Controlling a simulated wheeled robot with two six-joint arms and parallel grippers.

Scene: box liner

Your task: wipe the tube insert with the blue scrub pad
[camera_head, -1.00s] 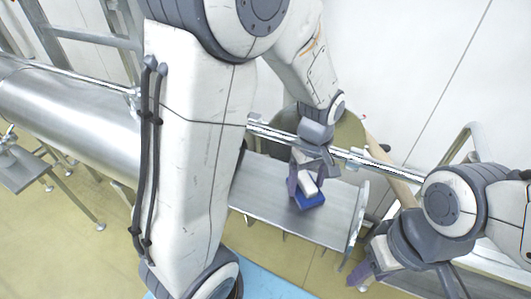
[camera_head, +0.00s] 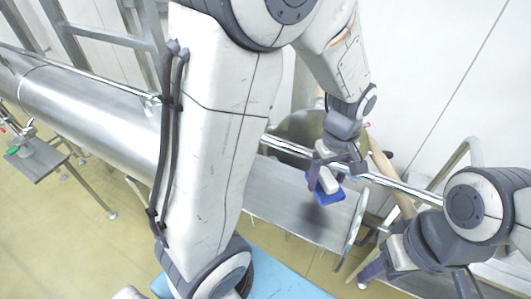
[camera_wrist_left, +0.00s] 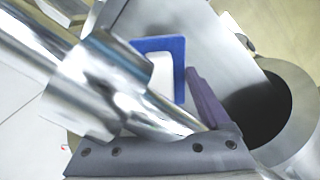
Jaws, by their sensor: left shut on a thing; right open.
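The blue scrub pad (camera_head: 329,196) has a white block-like handle (camera_head: 325,179). My left gripper (camera_head: 322,172) is shut on this handle and holds the pad over a flat grey metal plate (camera_head: 285,205), with a dark shadow beneath it. In the left wrist view the pad (camera_wrist_left: 178,60) and one purple finger (camera_wrist_left: 205,100) show beside a shiny rod. A large shiny metal cylinder (camera_head: 90,110) lies at the left; I cannot tell for sure which metal part is the tube insert. My right gripper (camera_head: 372,270) is open and empty at the lower right.
A long metal rod (camera_head: 395,184) runs across the scene above the plate, close to my left gripper. A small side table (camera_head: 35,160) stands at the far left. A wall closes off the back right. My left arm hides much of the middle.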

